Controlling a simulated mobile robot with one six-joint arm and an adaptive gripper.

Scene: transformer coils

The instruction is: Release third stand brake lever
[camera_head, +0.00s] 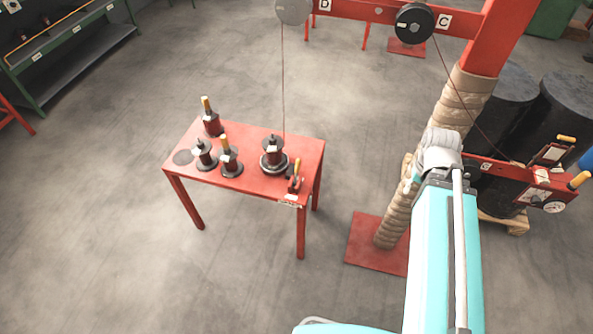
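A red lever with an orange handle (297,165) stands at the front right corner of a red table (255,185), beside a dark spool (273,150) on a round base. I cannot tell whether this lever is the third stand's brake. Two more orange-tipped handles, an upper one (567,139) and a lower one (579,180), show on the red unit (547,190) at the right. My turquoise arm reaches up from the bottom right, ending in a grey joint near the wrapped post. My gripper cannot be made out.
Several dark spools stand on the table, some with orange-tipped tops, such as one spool (229,162). A red post with beige wrapping (400,200) rises from a floor plate (372,245). Dark barrels (503,100) stand at right.

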